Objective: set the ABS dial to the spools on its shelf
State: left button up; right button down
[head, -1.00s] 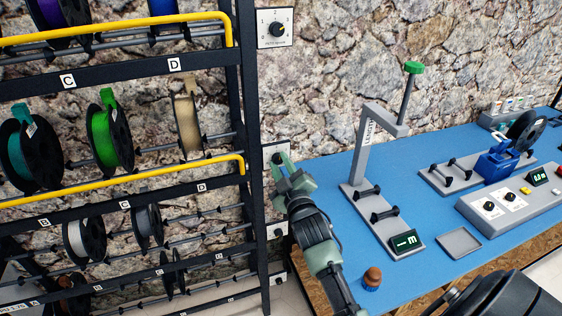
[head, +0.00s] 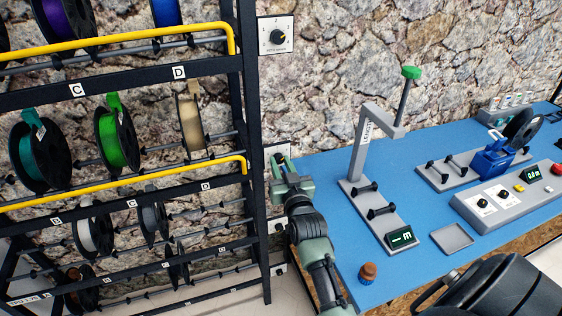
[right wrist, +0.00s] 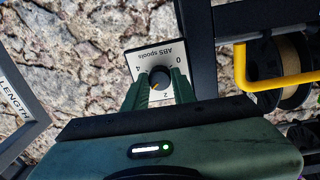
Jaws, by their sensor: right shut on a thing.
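The ABS dial (right wrist: 159,77) is a black knob on a white plate lettered "ABS spools" in the right wrist view, seen upside down. Its orange mark points near the 2, slightly toward the 4 side. My right gripper (right wrist: 160,90) is shut on the knob, one finger on each side. In the head view the right gripper (head: 285,168) hides most of this plate, beside the rack post. The rack's middle shelf holds a teal spool (head: 33,158), a green spool (head: 109,142) and a beige spool (head: 189,122). The ABS shelf label is not readable. My left gripper is not in view.
Another dial plate (head: 276,35) is higher on the stone wall. Lower shelves hold a whitish spool (head: 83,236) and a dark grey spool (head: 150,222). The blue table (head: 345,255) on the right carries a grey LENGTH stand (head: 365,150) close to my right arm.

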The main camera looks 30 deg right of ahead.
jog(key=shift+f+m, duration=0.1)
jog(key=shift+m, duration=0.4)
jog(key=c, duration=1.1)
grip_release()
jog(key=shift+c, duration=0.2)
jog(key=b+v, duration=0.1)
jog(key=v, duration=0.6)
jog(key=shift+s, duration=0.35)
jog(key=shift+a, duration=0.1)
